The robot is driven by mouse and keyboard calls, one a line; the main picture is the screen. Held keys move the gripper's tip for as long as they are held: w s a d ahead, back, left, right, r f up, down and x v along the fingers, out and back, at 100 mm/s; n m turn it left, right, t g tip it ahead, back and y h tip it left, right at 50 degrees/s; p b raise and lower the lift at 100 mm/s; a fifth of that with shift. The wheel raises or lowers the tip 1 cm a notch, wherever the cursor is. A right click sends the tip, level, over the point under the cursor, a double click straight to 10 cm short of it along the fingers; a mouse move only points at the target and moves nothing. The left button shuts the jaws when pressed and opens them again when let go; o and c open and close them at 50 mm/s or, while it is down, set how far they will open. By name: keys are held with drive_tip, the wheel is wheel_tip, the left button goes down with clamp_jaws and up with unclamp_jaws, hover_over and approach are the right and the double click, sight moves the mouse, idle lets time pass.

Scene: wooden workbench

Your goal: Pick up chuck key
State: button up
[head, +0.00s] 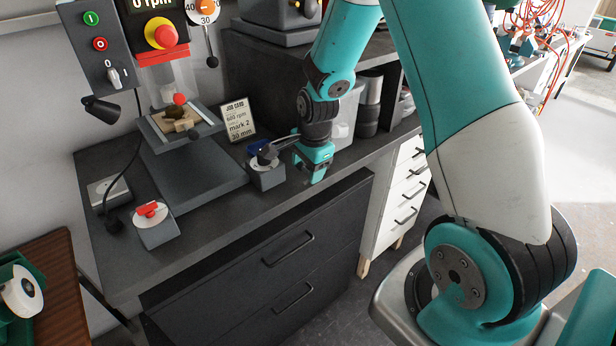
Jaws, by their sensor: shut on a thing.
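My gripper (314,173) is at the front right part of the workbench, pointing down, just right of a small grey block with a blue top (265,175). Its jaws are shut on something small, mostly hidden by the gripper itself. A slim dark and metallic piece (269,155) reaches left from the gripper over the grey block and looks like the chuck key. I cannot tell whether it touches the block.
A drill press with a grey base (195,180) and a clamped workpiece stands left. A job card (237,119) stands behind the block. A second grey block (155,230) with a red top is at the front left.

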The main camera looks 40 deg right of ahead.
wheel_tip(320, 180, up, 25)
drive_tip(key=b, duration=0.2)
drive_tip(key=shift+f, duration=0.1)
